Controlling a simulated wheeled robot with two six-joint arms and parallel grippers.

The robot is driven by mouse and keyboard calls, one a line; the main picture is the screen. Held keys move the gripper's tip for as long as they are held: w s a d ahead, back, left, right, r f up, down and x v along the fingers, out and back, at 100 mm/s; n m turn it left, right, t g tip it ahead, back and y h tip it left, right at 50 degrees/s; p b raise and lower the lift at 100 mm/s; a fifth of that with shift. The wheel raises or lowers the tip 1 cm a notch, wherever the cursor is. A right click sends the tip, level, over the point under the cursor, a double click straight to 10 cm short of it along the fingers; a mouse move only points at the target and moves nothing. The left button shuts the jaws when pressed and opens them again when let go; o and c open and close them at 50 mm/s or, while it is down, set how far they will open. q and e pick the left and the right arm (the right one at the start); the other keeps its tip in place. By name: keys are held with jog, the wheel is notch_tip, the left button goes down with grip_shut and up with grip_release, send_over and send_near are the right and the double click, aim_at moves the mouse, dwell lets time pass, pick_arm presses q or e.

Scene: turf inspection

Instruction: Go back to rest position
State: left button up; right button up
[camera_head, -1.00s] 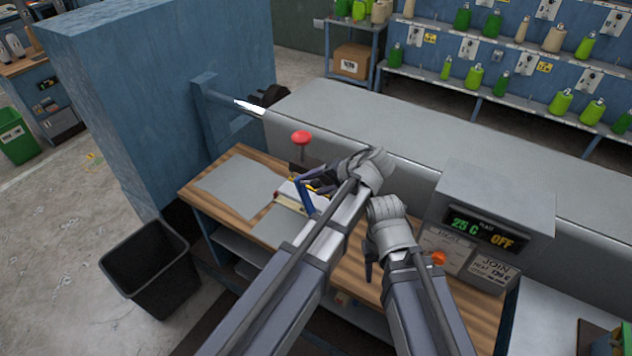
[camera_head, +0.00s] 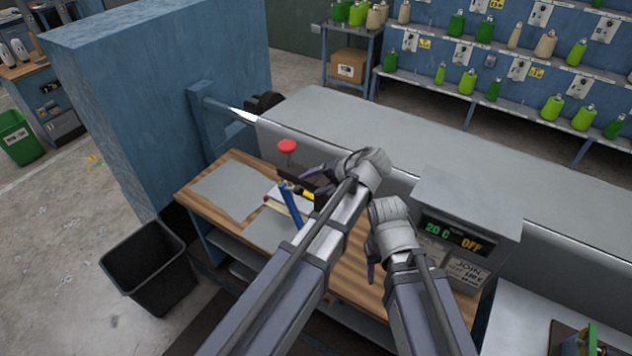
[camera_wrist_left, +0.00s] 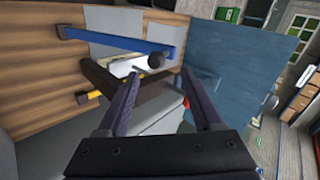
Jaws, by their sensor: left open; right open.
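My left gripper (camera_head: 312,180) is over the wooden bench (camera_head: 215,215), its jaws apart. The left wrist view shows its two dark fingers (camera_wrist_left: 162,85) spread with nothing held between them. A blue-handled tool (camera_head: 290,203) lies by the gripper; it also shows beyond the fingers in the left wrist view (camera_wrist_left: 115,40). A small yellow piece (camera_head: 307,194) is close beside it. My right gripper (camera_head: 372,262) is lower, near the bench's right part, and partly hidden by its own arm.
A red knob (camera_head: 287,146) stands behind the tools. A grey box with a display (camera_head: 455,233) is right of my right arm. A blue cabinet (camera_head: 150,95) rises at left, above a black bin (camera_head: 150,268). Grey sheets (camera_head: 228,188) lie on the bench.

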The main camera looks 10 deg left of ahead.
pick_arm(q)
jog(key=s+a+f+n+g+h, duration=0.1)
jog(key=s+f+h, duration=0.25)
jog(key=s, duration=0.35)
jog(key=s+a+f+n+g+h, duration=0.1)
jog(key=s+f+h, duration=0.2)
jog(key=s+h, duration=0.35)
jog(key=s+d+f+m+b, duration=0.1)
jog(key=s+d+f+b, duration=0.1)
jog(key=f+b, duration=0.4)
jog(key=s+d+f+m+g+y+b, duration=0.1)
jog(key=s+d+f+b, duration=0.1)
jog(key=d+f+b, duration=0.3)
jog(key=s+d+f+m+y+b, duration=0.1)
jog(key=s+d+f+m+b, duration=0.1)
jog(key=d+f+b, duration=0.2)
notch_tip(320, 180, down, 3)
jog(key=b, duration=0.3)
jog(key=shift+s+f, duration=0.15)
jog(key=shift+s, duration=0.1)
